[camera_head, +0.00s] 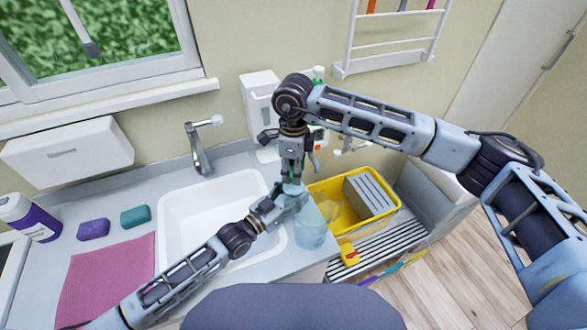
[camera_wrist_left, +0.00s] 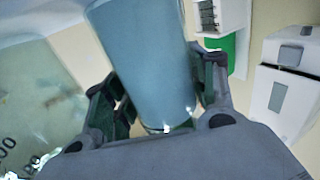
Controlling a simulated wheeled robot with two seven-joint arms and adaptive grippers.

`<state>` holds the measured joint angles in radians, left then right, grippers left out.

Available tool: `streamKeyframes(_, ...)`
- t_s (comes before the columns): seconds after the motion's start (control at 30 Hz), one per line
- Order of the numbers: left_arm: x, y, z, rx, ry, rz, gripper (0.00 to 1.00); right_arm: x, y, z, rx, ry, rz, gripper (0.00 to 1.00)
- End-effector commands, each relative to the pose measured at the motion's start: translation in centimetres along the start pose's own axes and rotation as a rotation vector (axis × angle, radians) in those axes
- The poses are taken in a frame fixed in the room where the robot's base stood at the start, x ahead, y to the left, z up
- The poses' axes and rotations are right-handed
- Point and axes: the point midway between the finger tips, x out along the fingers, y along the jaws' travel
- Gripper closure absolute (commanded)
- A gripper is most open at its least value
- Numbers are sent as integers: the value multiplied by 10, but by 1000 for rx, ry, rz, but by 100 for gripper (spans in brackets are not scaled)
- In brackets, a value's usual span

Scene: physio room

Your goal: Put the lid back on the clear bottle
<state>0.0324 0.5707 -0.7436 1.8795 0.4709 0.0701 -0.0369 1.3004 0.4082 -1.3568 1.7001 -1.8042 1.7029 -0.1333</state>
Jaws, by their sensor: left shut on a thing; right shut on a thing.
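My left gripper (camera_head: 279,199) is at the sink's right edge, shut on a pale blue, see-through bottle (camera_head: 293,190). In the left wrist view this bottle (camera_wrist_left: 148,62) stands tilted between the two fingers of my left gripper (camera_wrist_left: 160,100). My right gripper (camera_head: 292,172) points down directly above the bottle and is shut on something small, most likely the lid. The fingers hide the lid, and I cannot tell whether it touches the bottle's mouth. The bottle's top is out of the left wrist view.
A clear measuring jug (camera_head: 311,232) stands close below the grippers, and its marked wall (camera_wrist_left: 40,110) fills the wrist view's left. A yellow tub (camera_head: 333,226) is to the right. The white sink (camera_head: 205,212) is left. A white dispenser (camera_head: 258,95) hangs behind.

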Motion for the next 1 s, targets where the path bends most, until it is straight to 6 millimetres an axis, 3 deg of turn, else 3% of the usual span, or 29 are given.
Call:
streamKeyframes(0.6,0,0,0,1,0,0,100,0,0,1,494,-1,0,90)
streamKeyframes(0.73,0,0,0,1,0,0,100,0,0,1,485,-1,0,90)
streamKeyframes(0.77,0,0,0,1,0,0,100,0,0,1,485,-1,0,60)
streamKeyframes(0.93,0,0,0,1,0,0,100,0,0,1,483,-1,0,38)
streamKeyframes(1.0,0,0,0,1,0,0,100,0,0,1,483,-1,0,36)
